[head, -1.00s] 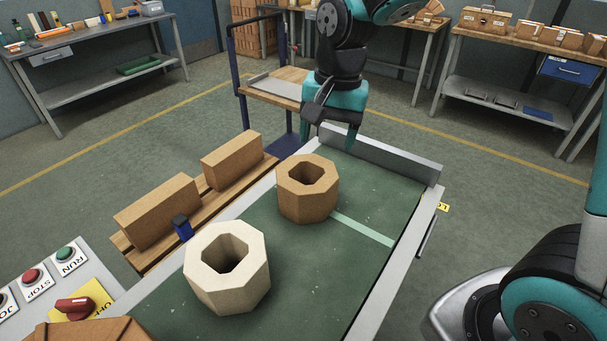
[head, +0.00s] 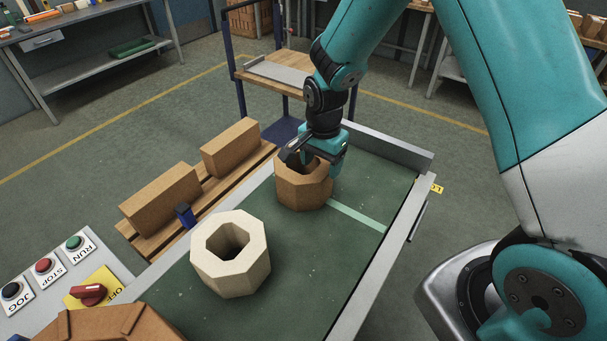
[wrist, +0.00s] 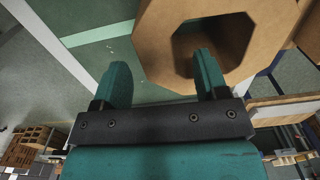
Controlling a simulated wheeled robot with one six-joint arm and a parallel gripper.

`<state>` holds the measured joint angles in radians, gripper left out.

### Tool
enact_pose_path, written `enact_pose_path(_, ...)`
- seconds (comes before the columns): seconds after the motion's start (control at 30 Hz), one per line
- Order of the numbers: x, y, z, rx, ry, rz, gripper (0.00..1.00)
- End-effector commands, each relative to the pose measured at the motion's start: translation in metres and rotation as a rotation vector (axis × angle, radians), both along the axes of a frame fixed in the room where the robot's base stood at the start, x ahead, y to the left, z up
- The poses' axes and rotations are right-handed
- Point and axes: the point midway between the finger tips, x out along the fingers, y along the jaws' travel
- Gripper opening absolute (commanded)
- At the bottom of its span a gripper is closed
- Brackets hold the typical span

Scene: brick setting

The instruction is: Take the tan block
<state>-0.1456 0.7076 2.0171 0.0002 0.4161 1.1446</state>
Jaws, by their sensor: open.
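The tan block (head: 300,192) is an eight-sided ring with a wide hole, standing on the green belt near its far end. It also shows in the wrist view (wrist: 165,42), at the upper right. My gripper (head: 318,168) is open at the block's top, on its right side. In the wrist view, one finger overlaps the hole and the other is outside the block, with the ring's wall between them. I cannot tell how deep the fingers reach. A cream ring block (head: 232,270) of similar shape stands nearer on the belt, apart from the tan one.
The belt (head: 300,290) has a pale stripe and a metal end plate (head: 385,146). Two brown bricks (head: 160,198) lie on a wooden pallet to the left. A button panel (head: 60,272) and another brown block (head: 112,325) are at the lower left. The belt's right side is clear.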

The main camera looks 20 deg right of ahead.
Motion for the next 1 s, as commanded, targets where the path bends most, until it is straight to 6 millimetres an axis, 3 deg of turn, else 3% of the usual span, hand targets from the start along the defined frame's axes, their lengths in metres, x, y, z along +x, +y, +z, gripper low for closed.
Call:
enact_pose_path(0.3,-0.005,-0.001,-0.042,-0.001,0.005,0.001,0.67)
enact_pose_path(0.63,-0.004,-0.001,-0.051,0.000,0.000,0.001,0.67)
enact_pose_path(0.9,-0.004,-0.001,-0.050,0.000,0.001,0.001,0.05)
enact_pose_path(0.93,-0.004,-0.001,-0.050,0.000,0.001,0.001,0.00)
enact_pose_path(1.0,-0.004,-0.001,-0.050,0.000,0.001,0.001,0.00)
